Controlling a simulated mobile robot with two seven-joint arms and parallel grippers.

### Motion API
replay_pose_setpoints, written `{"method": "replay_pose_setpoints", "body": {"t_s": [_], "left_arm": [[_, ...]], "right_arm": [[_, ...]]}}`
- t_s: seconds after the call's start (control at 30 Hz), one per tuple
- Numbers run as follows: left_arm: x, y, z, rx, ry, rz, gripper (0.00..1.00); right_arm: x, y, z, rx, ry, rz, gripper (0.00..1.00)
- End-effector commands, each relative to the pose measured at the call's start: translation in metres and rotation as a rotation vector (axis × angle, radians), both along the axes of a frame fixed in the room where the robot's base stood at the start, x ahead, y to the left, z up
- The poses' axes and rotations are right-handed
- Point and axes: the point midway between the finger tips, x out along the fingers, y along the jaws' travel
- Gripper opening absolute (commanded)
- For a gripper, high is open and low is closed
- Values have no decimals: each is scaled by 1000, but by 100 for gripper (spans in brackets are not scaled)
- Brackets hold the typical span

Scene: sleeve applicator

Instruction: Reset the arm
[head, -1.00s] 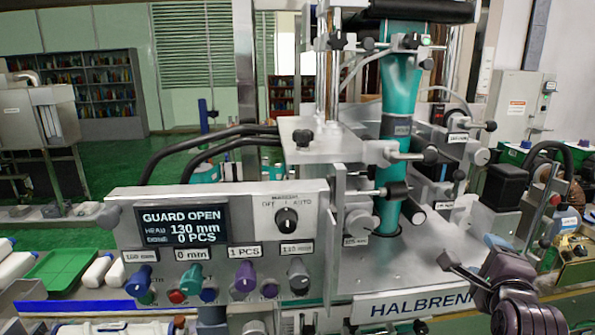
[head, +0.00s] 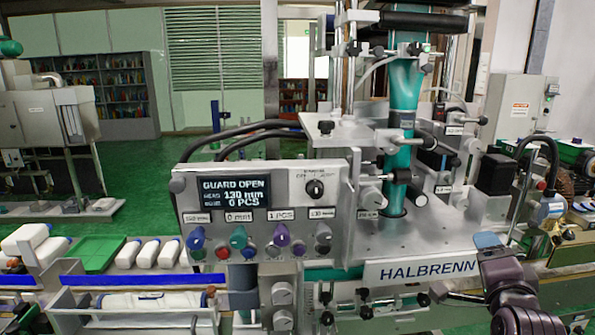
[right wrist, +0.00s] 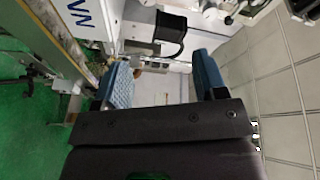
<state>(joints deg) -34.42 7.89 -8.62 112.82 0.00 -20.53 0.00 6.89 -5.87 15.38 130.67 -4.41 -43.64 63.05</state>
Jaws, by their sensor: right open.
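The sleeve applicator is a silver machine whose control panel (head: 262,212) has a display reading GUARD OPEN, 130 mm and 0 PCS. A teal sleeve tube (head: 404,88) runs down its middle through clamps and guides. My right gripper (head: 464,268) is at the lower right of the head view, in front of the HALBRENN nameplate's right end. In the right wrist view its blue-padded fingers (right wrist: 163,80) stand wide apart with nothing between them. Machine parts show beyond the fingers. My left gripper is not in view.
White bottles (head: 148,253) and a green tray (head: 88,254) are at the left. A clear-fronted tray (head: 130,316) with a white bottle is at the lower left. A grey cabinet (head: 518,100) stands at the back right.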

Motion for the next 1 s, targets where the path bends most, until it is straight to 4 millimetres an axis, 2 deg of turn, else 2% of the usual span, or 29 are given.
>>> {"method": "replay_pose_setpoints", "body": {"t_s": [0.13,0.23,0.37,0.43,0.6,0.67,0.8,0.9,1.0], "left_arm": [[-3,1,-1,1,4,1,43],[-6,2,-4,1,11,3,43],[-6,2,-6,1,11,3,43],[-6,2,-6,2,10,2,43],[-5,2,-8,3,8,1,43],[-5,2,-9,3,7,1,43],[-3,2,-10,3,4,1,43],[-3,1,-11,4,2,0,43],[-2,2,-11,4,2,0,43]], "right_arm": [[10,15,-15,-295,51,35,65],[11,25,-39,-501,102,60,65],[5,38,-89,-774,191,114,65],[-6,46,-127,-920,247,156,65],[-50,62,-223,-1158,378,289,65],[-70,66,-253,-1193,421,339,65],[-123,72,-316,-1195,525,447,65],[-159,73,-348,-1187,593,507,65],[-187,72,-366,-1179,642,542,65]]}}
